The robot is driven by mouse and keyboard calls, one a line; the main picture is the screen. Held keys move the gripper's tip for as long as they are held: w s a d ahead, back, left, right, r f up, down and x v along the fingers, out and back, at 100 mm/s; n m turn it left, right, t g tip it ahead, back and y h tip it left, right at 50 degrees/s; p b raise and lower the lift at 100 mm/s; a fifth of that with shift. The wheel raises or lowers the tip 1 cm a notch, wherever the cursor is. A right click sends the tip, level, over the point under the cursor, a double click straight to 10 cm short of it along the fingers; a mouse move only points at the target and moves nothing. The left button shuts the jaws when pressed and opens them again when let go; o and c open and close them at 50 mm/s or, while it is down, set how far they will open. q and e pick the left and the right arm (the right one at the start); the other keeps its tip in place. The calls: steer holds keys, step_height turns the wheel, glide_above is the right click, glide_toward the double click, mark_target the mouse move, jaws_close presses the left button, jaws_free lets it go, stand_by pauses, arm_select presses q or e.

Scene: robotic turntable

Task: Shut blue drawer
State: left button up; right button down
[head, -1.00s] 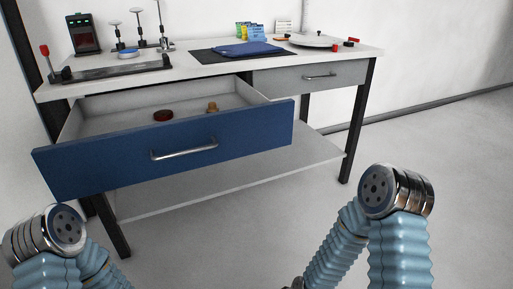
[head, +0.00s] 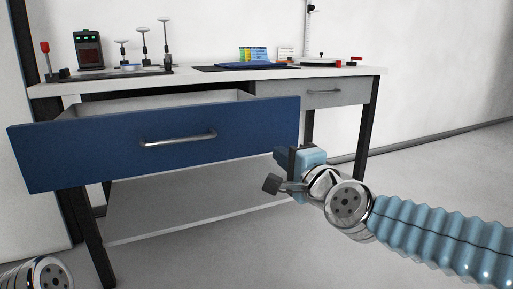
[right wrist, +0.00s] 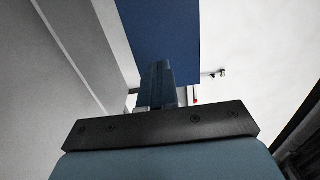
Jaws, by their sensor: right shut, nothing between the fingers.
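The blue drawer (head: 90,150) is pulled well out of the left side of the workbench, and its metal handle (head: 178,138) faces me. My right gripper (head: 277,168) is shut and empty, just below and in front of the drawer front's lower right corner. In the right wrist view my closed fingers (right wrist: 161,82) point toward the blue drawer front (right wrist: 165,30). I cannot tell whether they touch it. My left gripper is out of view; only a joint of my left arm shows at the lower left.
A grey drawer (head: 340,92) at the right is closed. A lower shelf (head: 190,205) lies beneath. The floor at right is clear.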

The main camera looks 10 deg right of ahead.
mark_target(252, 133)
steer(key=x, duration=1.2)
steer(key=shift+w+f, duration=0.15)
steer(key=shift+w, duration=0.05)
steer(key=shift+w+a, duration=0.25)
steer(key=shift+w, duration=0.35)
